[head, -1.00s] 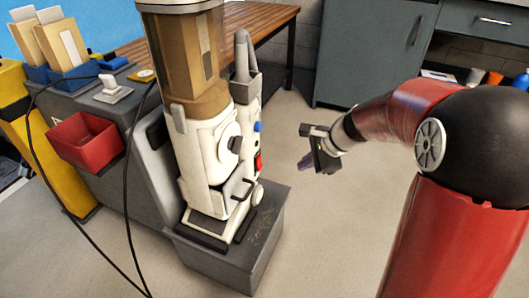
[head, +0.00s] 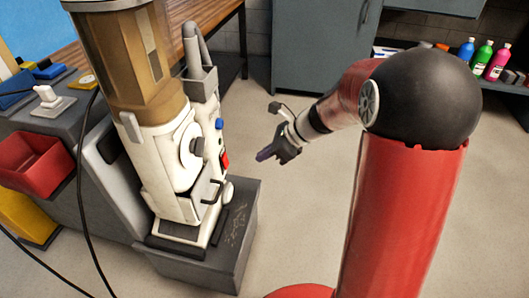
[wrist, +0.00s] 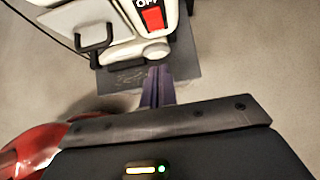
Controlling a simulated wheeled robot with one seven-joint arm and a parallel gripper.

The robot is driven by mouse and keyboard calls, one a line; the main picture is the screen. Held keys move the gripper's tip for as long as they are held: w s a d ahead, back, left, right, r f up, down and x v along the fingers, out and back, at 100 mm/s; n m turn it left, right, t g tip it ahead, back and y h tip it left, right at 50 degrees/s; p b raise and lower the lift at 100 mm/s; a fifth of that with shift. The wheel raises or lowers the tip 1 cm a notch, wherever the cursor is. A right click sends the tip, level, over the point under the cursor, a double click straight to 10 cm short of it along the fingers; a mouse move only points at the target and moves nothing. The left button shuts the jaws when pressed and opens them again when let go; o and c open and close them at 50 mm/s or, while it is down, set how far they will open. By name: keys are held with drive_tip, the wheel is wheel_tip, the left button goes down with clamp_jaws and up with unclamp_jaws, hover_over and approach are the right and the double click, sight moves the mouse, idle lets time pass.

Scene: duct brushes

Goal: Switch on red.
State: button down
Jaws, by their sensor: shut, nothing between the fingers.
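A red switch (head: 225,160) sits on the side of a white and tan upright machine (head: 178,160), below a blue knob (head: 219,124). In the wrist view the red switch (wrist: 154,18) shows at the top, with a black label reading "OFF" above it. My gripper (head: 264,156) is to the right of the machine, apart from it, with a clear gap to the switch. In the wrist view my gripper (wrist: 157,72) is shut and empty, its purplish fingers pointing toward the machine below the switch.
The machine stands on a grey plinth (head: 225,250). A black handle (head: 211,190) juts out near the switch. A red bin (head: 35,163) and black cables are at the left. Open floor lies right of the plinth. Coloured bottles (head: 483,57) stand on a shelf at the back right.

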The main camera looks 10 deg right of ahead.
sight(227, 162)
drive_tip(key=w+a+f+b, duration=0.1)
drive_tip(key=w+a+f, duration=0.1)
drive_tip(key=a+f, duration=0.3)
drive_tip(key=shift+w+a, duration=0.4)
drive_tip(key=shift+a, duration=1)
drive_tip(key=shift+w+a+f, duration=0.1)
drive_tip(key=shift+a+f, duration=0.05)
drive_tip(key=shift+a, duration=0.1)
drive_tip(key=shift+a+r+p, duration=0.1)
drive_tip(key=shift+r+p, duration=0.6)
drive_tip(key=shift+r, duration=0.25)
